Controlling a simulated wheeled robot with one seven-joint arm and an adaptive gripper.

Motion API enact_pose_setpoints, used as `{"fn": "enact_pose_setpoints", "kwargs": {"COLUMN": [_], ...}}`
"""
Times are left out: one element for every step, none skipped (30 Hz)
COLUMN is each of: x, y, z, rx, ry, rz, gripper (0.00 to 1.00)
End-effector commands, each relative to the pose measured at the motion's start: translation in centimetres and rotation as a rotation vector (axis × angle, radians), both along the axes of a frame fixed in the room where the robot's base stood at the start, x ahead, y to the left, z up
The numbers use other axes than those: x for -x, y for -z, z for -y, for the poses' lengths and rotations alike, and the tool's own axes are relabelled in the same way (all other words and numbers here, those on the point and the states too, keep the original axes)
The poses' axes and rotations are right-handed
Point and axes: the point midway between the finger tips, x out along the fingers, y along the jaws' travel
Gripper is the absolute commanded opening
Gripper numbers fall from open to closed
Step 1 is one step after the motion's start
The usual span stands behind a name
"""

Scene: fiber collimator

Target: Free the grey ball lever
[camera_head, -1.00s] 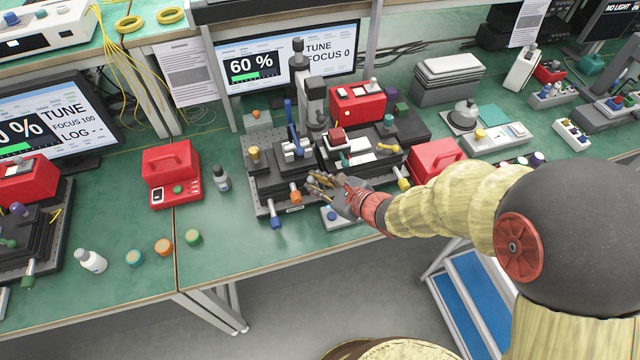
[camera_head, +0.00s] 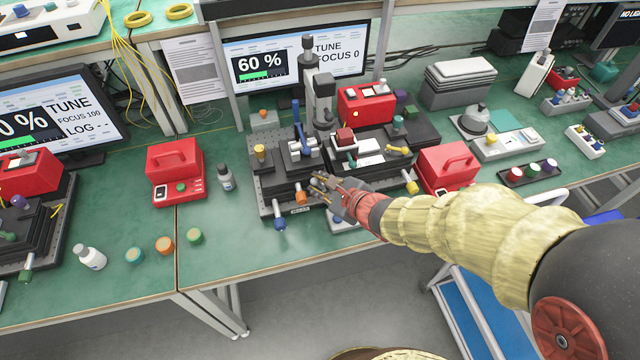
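The collimator setup is a black stage assembly (camera_head: 268,185) on the green bench, with a grey upright column (camera_head: 323,98). On it are a blue lever (camera_head: 298,113), a yellow lever (camera_head: 398,150), and yellow, orange (camera_head: 301,197) and blue (camera_head: 279,224) knobs. I cannot clearly make out the grey ball lever; it is too small or hidden behind my gripper. My gripper (camera_head: 318,187) is at the front middle of the stage, just right of the orange knob. Its fingers look apart and nothing shows between them. I cannot tell whether they touch the stage.
A red case (camera_head: 447,170) stands right of the stage and a red device (camera_head: 175,172) to the left. A small bottle (camera_head: 226,178) is close to the stage's left side. A monitor (camera_head: 262,62) behind reads 60 %.

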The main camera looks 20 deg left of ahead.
Motion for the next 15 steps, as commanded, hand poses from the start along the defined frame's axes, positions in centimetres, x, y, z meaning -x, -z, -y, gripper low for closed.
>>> {"fn": "enact_pose_setpoints", "kwargs": {"x": [0.02, 0.01, 0.01, 0.00, 0.01, 0.01, 0.00, 0.00, -0.01, 0.00, 0.01, 0.04, 0.10, 0.19, 0.36], "y": [0.03, 0.03, 0.03, 0.02, 0.02, 0.01, 0.01, 0.01, 0.00, 0.00, -0.03, -0.11, -0.21, -0.34, -0.60], "z": [-0.01, 0.00, 0.00, 0.00, 0.01, 0.00, 0.01, 0.01, 0.01, 0.02, 0.05, 0.12, 0.22, 0.36, 0.60], "rx": [0.000, 0.000, 0.000, 0.000, 0.000, 0.000, 0.000, -0.001, -0.001, -0.001, -0.001, 0.000, -0.001, -0.001, -0.001], "ry": [0.000, 0.000, 0.000, 0.000, 0.000, 0.000, 0.000, 0.001, 0.001, 0.001, 0.001, 0.001, 0.000, 0.000, 0.001], "rz": [0.000, 0.000, 0.000, 0.000, 0.000, 0.000, 0.000, -0.001, -0.001, -0.001, -0.001, 0.001, 0.001, 0.001, 0.002], "gripper": [0.23, 0.25, 0.26, 0.26, 0.26, 0.26, 0.26, 0.26, 0.26, 0.26, 0.26, 0.26, 0.26, 0.26, 0.26]}}
